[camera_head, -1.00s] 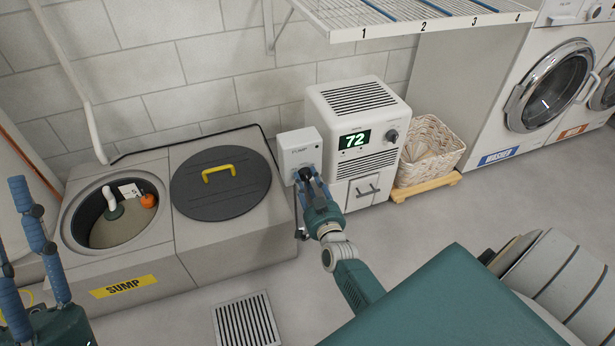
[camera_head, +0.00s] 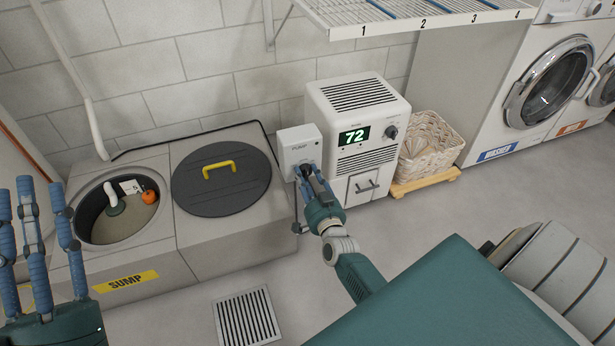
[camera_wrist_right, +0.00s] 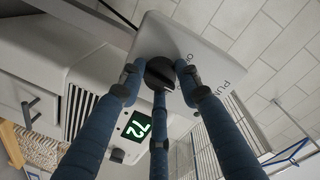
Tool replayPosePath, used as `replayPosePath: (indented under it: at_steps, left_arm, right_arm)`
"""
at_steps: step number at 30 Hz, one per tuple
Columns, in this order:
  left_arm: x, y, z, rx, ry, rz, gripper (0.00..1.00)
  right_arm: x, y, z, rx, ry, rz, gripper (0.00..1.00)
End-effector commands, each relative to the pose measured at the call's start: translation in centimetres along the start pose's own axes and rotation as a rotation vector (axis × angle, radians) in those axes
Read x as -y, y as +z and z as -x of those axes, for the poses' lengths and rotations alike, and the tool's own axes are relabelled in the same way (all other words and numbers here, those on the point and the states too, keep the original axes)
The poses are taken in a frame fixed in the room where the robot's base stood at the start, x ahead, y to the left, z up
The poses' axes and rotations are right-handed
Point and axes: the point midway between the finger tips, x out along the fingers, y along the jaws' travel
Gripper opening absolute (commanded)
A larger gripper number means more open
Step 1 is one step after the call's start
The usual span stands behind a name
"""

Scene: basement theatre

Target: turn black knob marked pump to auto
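A white pump box (camera_head: 298,140) hangs at the wall between the sump and the white dehumidifier. Its black knob (camera_wrist_right: 158,73) shows in the right wrist view, with lettering on the panel partly legible as "PU" and "O". My right gripper (camera_head: 305,170) is at the box's front. Its three fingertips (camera_wrist_right: 157,78) stand around the knob, very close to it; I cannot tell whether they all press on it. The fingers partly hide the knob in the head view. My left gripper (camera_head: 32,190) is at the far left, fingers straight, apart and empty.
The sump (camera_head: 120,285) has one open pit and one round dark lid (camera_head: 215,195) with a yellow handle. The dehumidifier (camera_head: 355,95) reads 72. A wicker basket (camera_head: 430,150), washer (camera_head: 550,85), wire shelf (camera_head: 400,12) and floor grate (camera_head: 247,318) surround some clear floor.

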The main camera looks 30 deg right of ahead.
Motion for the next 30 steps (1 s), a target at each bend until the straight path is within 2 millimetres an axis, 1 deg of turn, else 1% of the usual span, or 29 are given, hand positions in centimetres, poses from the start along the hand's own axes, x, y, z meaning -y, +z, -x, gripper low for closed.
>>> replayPosePath:
  at_steps: [1, 3, 11, 14, 17, 24, 27, 30]
  left_arm:
    - [0.0, 0.0, 0.0, 0.0, 0.0, 0.0, 0.38]
    - [0.0, 0.0, 0.0, 0.0, 0.0, 0.0, 0.38]
    - [0.0, -0.1, 0.0, -0.001, 0.001, 0.001, 0.38]
    - [0.0, -0.1, 0.0, -0.002, 0.001, 0.001, 0.38]
    - [0.0, -0.1, 0.0, -0.002, 0.001, 0.001, 0.38]
    - [0.0, -0.1, 0.0, -0.002, 0.001, 0.0, 0.38]
    - [0.0, -0.1, 0.0, -0.001, 0.001, 0.0, 0.38]
    - [0.0, -0.1, 0.0, -0.001, 0.0, 0.0, 0.38]
  right_arm:
    - [0.1, -0.5, -0.2, -0.01, -0.003, 0.001, 0.41]
    - [0.1, -0.5, -0.2, -0.009, -0.002, 0.001, 0.52]
    - [0.0, -0.2, 0.0, -0.004, -0.001, 0.001, 0.52]
    - [0.0, -0.1, 0.5, -0.002, 0.0, 0.001, 0.52]
    - [-0.1, 0.0, 1.9, -0.001, 0.0, 0.001, 0.52]
    - [-0.1, 0.0, 7.0, -0.001, 0.001, 0.001, 0.52]
    - [0.0, -0.1, 8.9, -0.004, 0.0, 0.002, 0.52]
    - [-0.1, -0.1, 10.4, -0.004, 0.0, 0.002, 0.52]
